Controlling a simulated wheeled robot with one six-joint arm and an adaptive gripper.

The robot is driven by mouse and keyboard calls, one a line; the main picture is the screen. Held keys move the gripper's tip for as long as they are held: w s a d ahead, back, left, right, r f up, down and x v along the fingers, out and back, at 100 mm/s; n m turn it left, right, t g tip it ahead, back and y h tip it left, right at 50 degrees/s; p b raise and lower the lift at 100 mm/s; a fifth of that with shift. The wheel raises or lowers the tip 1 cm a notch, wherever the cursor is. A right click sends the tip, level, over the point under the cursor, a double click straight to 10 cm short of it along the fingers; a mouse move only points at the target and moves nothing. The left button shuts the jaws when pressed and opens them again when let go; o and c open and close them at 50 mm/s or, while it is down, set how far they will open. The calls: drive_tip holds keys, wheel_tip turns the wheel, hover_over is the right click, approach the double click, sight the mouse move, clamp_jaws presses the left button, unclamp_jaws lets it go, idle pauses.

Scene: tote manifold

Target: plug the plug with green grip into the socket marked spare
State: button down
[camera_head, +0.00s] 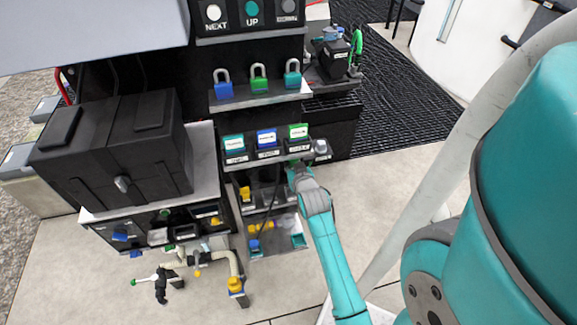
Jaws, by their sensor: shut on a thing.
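My gripper (297,172) is at the front of the black rack, just below the row of teal, blue and green tagged units. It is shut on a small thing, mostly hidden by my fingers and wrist. A bit of green shows at the fingertips, which fits the plug with green grip. A dark cable (277,182) hangs close to the left of my gripper. The labels under the row are too small to read, so I cannot tell which socket is marked spare. I cannot tell whether the plug touches a socket.
A shelf with blue, green and teal padlocks (259,79) is above the row. A black case (115,150) stands on a bench at left. Pipes with a yellow fitting (235,285) stick out below it. Floor (300,285) is open in front of the rack.

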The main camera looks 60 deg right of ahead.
drive_tip(key=shift+f, duration=5.9)
drive_tip(key=c, duration=0.9)
unclamp_jaws()
drive_tip(key=shift+o, duration=0.2)
drive_tip(key=v, duration=1.2)
drive_tip(key=shift+s, duration=0.1)
